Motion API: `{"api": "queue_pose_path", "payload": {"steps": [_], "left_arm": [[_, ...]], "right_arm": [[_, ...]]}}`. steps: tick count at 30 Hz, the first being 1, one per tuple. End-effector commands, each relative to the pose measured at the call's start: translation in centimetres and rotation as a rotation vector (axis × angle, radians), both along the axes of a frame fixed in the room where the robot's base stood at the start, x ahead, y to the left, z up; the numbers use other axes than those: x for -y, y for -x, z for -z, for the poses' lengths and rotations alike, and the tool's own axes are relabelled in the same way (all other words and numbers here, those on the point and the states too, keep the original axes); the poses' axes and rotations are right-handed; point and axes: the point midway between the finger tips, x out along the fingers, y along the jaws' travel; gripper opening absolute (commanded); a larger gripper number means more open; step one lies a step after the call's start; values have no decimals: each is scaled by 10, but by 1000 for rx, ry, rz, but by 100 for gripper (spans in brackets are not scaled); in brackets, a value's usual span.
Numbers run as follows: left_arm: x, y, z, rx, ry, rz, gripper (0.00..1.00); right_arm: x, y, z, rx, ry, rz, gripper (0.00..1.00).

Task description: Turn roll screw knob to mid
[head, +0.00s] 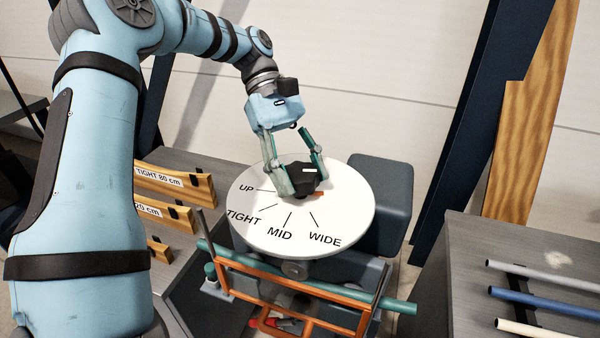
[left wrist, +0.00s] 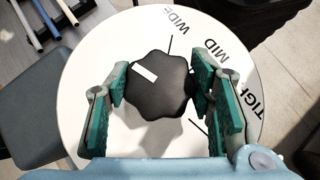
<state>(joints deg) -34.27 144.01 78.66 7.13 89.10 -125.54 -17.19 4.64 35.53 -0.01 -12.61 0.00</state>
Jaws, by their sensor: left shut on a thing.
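A black lobed knob (head: 298,183) with a white mark sits in the middle of a round white dial (head: 258,220). The dial reads UP, TIGHT, MID and WIDE, with a short line at each word. My left gripper (head: 300,180) comes down from above and is shut on the knob, one finger on each side. In the left wrist view the knob (left wrist: 160,92) lies between the green pads. Its white mark points to the upper left there, away from the MID line and past the WIDE line. My right gripper is not in view.
An orange frame (head: 300,283) and a teal bar (head: 400,306) lie just below the dial. Wooden boards with size labels (head: 160,180) stand on the left. A grey bench (head: 475,250) with several coloured rods is on the right. A dark post (head: 470,120) rises behind.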

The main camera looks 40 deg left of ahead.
Motion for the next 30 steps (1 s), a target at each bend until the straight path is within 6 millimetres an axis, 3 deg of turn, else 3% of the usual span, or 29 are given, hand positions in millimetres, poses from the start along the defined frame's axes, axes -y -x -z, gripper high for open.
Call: {"api": "queue_pose_path", "payload": {"steps": [18,19,22,30], "left_arm": [[-1,1,2,-5,-4,51,20],[0,1,3,-5,-4,51,51],[0,1,2,-5,-3,51,67],[0,0,1,-2,-2,49,69]], "right_arm": [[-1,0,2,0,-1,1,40],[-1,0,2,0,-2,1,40],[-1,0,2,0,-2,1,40],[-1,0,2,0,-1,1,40]]}}
